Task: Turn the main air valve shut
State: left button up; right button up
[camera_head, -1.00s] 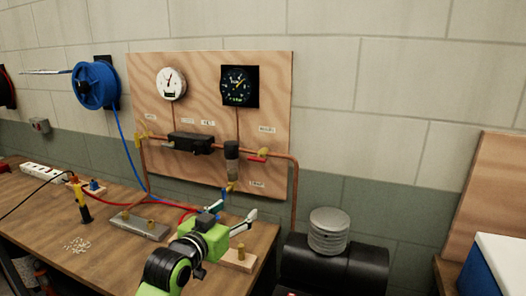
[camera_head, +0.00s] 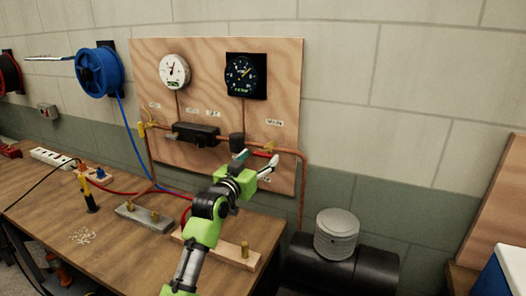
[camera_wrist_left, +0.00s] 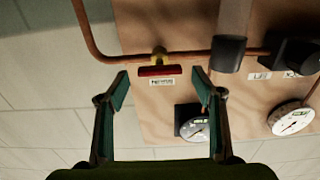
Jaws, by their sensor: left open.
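A valve with a brass body and a red bar handle sits on the copper pipe of the wooden panel. In the head view its brass body (camera_head: 268,148) shows just behind my left gripper (camera_head: 257,165), which partly hides the handle. In the left wrist view the red handle (camera_wrist_left: 159,71) lies across the picture, ahead of and between the fingertips of my left gripper (camera_wrist_left: 160,88). The fingers are open and empty, one to each side, with no contact visible. The label beside the handle is too small to read. My right gripper is in neither view.
A black regulator (camera_head: 195,133) and a filter bowl (camera_wrist_left: 229,52) sit on the same pipe. A white gauge (camera_head: 174,70) and a black gauge (camera_head: 245,76) hang above. A wooden bench (camera_head: 60,215) stands below; a dark tank (camera_head: 350,272) is at right.

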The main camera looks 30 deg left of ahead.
aim_at(262, 155)
pick_arm(q)
jog(key=shift+w+r, duration=0.1)
jog(key=shift+w, duration=1)
jog(key=shift+w+a+p, duration=0.1)
jog(key=shift+w+p, duration=0.2)
jog(key=shift+w, duration=0.35)
jog(key=c, duration=1.1)
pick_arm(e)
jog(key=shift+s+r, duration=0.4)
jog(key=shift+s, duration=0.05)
